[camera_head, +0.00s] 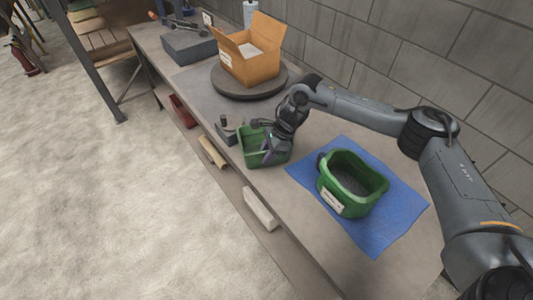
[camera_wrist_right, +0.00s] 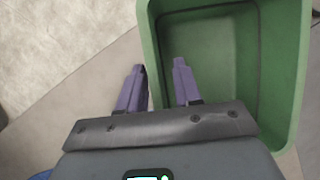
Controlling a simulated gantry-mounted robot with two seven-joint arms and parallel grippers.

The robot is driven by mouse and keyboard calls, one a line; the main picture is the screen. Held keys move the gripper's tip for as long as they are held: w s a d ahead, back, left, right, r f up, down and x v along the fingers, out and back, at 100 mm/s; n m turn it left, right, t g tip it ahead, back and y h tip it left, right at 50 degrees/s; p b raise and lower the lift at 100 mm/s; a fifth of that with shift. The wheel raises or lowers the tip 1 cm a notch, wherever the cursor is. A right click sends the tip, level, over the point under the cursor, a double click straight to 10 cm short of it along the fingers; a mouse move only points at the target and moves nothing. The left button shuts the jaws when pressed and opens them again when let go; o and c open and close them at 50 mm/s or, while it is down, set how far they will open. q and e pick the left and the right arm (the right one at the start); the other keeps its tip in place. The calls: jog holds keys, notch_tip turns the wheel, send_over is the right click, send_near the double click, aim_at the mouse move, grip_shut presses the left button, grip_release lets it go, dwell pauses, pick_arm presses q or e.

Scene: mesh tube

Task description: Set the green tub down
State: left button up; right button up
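A green tub with rounded corners and a white label (camera_head: 350,172) stands upright on a blue mat (camera_head: 402,217). A second, more rectangular green tub (camera_head: 250,146) sits level at the front of the bench, left of the mat. My right gripper (camera_head: 271,152) is at this second tub's right part. In the right wrist view its two fingers (camera_wrist_right: 159,78) straddle the tub's wall (camera_wrist_right: 148,40), one inside and one outside. A gap shows between the inner finger and the wall. My left gripper is not in view.
A cardboard box (camera_head: 253,58) stands open on a dark round turntable (camera_head: 222,84) behind. A small grey block (camera_head: 225,132) is beside the rectangular tub. A grey case (camera_head: 188,46) lies at the far end. A block wall runs along the right.

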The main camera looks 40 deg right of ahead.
jog(key=shift+s+d+r, duration=0.1)
jog(key=shift+d+r, duration=0.1)
jog(key=shift+r, duration=0.45)
jog(key=p+v, duration=0.2)
jog(key=v, duration=0.8)
jog(key=shift+d+r, duration=0.15)
jog(key=shift+r, duration=0.2)
jog(key=shift+s, duration=0.15)
